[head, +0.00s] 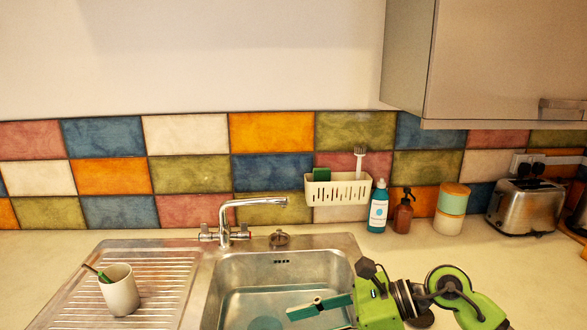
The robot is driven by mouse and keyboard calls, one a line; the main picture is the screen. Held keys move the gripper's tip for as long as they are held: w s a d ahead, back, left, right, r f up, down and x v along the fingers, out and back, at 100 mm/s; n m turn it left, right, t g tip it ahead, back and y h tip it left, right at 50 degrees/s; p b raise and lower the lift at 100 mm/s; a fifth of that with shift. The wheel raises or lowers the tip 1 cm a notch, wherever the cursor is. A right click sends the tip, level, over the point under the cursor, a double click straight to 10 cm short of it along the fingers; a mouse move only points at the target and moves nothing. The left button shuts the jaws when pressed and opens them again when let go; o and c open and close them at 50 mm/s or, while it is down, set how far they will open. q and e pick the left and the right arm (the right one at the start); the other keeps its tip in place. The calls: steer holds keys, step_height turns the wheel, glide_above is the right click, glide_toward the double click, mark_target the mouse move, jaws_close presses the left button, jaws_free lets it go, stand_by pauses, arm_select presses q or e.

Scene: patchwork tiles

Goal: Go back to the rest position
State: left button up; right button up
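My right arm comes in from the lower right, and its gripper (318,309) is over the right part of the sink basin. One teal-green finger points left across the basin. The rest of the gripper is cut off by the bottom edge, so I cannot tell whether it is open or shut. I see nothing clearly held in it. My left gripper is not in view.
The steel sink (290,262) has a chrome tap (226,222) behind it. A cup (120,292) with a green-handled brush stands on the drainer. Bottles (378,208), a jar (449,212) and a toaster (524,207) line the back right. A cabinet (500,60) overhangs there.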

steer(key=a+r+m+t+y, duration=0.3)
steer(key=r+m+t+y, duration=0.35)
steer(key=r+m, duration=0.35)
steer(key=w+d+r+m+t+h, duration=0.1)
steer(key=w+d+m+t+h, duration=0.25)
steer(key=m+t, duration=0.35)
steer(key=w+d+m+t+h, duration=0.2)
steer(key=d+m+t+h, duration=0.25)
steer(key=m, duration=0.55)
steer(key=s+d+f+m+g+h, duration=0.3)
steer(key=d+f+m+h, duration=0.95)
steer(key=f+m, duration=0.5)
steer(key=s+d+f+m+g+y, duration=0.1)
steer(key=s+f+m+g, duration=0.2)
steer(key=s+f+g, duration=0.6)
steer(key=s+f+m+g, duration=0.4)
steer(key=s+f, duration=0.8)
steer(key=s, duration=0.5)
step_height(320, 180, down, 25)
steer(key=s+g, duration=0.1)
steer(key=s+d+f+g, duration=0.1)
steer(key=s+d+f, duration=0.2)
steer(key=s+f, duration=1.3)
steer(key=shift+s+d+f+n, duration=0.15)
steer(key=shift+s+n, duration=0.2)
steer(key=shift+n, duration=0.1)
